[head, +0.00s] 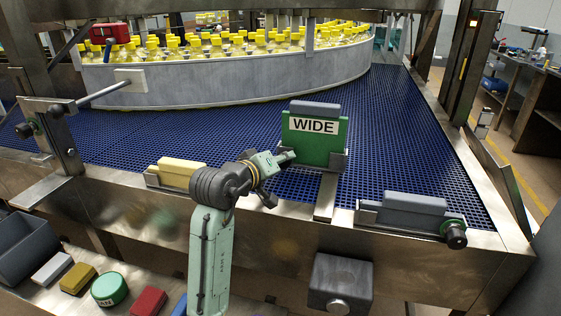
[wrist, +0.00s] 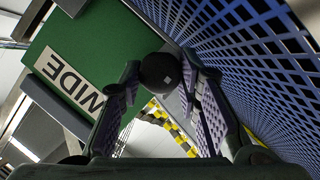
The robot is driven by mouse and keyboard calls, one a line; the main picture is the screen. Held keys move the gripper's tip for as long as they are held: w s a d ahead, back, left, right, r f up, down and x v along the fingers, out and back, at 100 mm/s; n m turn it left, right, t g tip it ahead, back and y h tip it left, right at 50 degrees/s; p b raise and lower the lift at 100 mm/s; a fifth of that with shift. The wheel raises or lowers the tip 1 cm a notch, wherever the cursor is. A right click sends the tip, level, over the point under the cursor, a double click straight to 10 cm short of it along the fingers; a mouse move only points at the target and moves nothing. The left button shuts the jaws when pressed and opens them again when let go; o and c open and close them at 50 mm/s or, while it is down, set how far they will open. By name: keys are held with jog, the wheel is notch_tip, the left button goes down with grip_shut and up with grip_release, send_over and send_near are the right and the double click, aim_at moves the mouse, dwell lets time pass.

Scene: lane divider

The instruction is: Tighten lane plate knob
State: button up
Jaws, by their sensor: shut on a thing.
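The green lane plate (head: 318,150) with a white "WIDE" label stands upright in a metal holder on the blue conveyor mesh. In the wrist view the plate (wrist: 88,55) fills the upper left. My gripper (head: 288,157) reaches the plate's left side from the front left. In the wrist view my gripper (wrist: 165,80) has its two padded fingers on either side of a round black knob (wrist: 160,72), shut on it. How tight the knob is cannot be told.
A yellow block (head: 180,171) sits left of my arm, and a grey block (head: 414,203) sits at the right near another black knob (head: 455,235). A curved metal guard (head: 220,88) with yellow-capped bottles stands behind. The mesh between plate and guard is clear.

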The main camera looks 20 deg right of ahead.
jog(key=c, duration=0.4)
jog(key=m+y, duration=0.2)
jog(key=m, duration=0.1)
jog(key=shift+s+d, duration=0.1)
jog(key=shift+d, duration=0.05)
jog(key=m+t+y+b, duration=0.1)
jog(key=m+y, duration=0.1)
jog(key=m, duration=0.1)
jog(key=shift+s+d+t, duration=0.1)
jog(key=shift+t, duration=0.2)
jog(key=m+y+b, duration=0.1)
jog(key=m+t+y+b, duration=0.1)
jog(key=m, duration=0.1)
jog(key=shift+s+d+f+m+t+b, duration=0.1)
jog(key=shift+d+f+m+t+b, duration=0.05)
jog(key=shift+m+t+b, duration=0.15)
jog(key=shift+m+t+y+b, duration=0.6)
jog(key=shift+m+t+b, duration=0.3)
jog(key=shift+m+b, duration=0.55)
jog(key=shift+m, duration=0.25)
